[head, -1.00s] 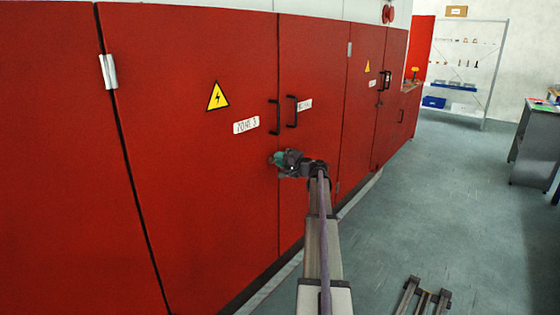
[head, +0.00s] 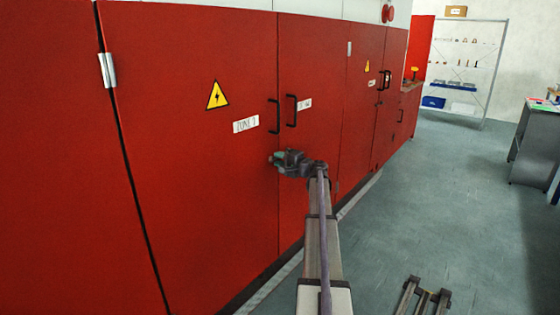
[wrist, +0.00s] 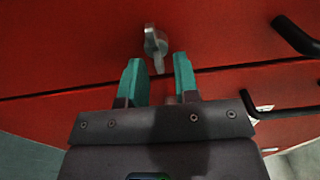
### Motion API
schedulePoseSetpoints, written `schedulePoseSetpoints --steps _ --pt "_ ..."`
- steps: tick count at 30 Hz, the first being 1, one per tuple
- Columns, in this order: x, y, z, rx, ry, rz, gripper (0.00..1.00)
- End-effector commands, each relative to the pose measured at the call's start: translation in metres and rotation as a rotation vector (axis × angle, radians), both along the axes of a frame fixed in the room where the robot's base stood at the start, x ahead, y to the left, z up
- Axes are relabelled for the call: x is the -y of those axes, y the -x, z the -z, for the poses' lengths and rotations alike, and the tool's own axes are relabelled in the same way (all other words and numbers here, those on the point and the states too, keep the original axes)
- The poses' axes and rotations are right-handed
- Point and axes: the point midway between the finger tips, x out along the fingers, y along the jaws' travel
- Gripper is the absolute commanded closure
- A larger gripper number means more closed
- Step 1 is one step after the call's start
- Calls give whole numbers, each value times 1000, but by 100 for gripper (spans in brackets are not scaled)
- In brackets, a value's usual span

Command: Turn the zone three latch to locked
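The zone three latch (wrist: 153,42) is a small silver turn-lever on the red cabinet door, seen in the wrist view. Its lever points down in the picture, toward my gripper. My gripper (wrist: 160,72) has two teal fingers spread apart, with the lever's end appearing between the fingertips; I cannot tell whether they touch it. In the head view my gripper (head: 275,159) is at the door seam below the handles, and it hides the latch. The label reading ZONE 3 (head: 246,124) is on the left door (head: 200,190).
Black bar handles (head: 291,111) stand out from the doors just above my gripper; one also shows in the wrist view (wrist: 297,36). A yellow warning sign (head: 217,95) is on the left door. The floor (head: 440,210) to the right is mostly clear.

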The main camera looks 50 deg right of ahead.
Motion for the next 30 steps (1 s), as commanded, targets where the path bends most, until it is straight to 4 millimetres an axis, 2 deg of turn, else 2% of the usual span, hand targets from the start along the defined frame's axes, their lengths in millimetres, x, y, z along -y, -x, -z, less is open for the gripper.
schedulePoseSetpoints --steps 7,10,14,21,25,30 --pt "0 0 0 0 1 0 67" --pt "1 7 0 0 1 2 67" --pt "2 33 0 0 1 2 67" --pt "9 90 0 0 0 2 67" --pt "11 105 0 0 0 0 67" --pt "12 108 0 0 0 0 67"
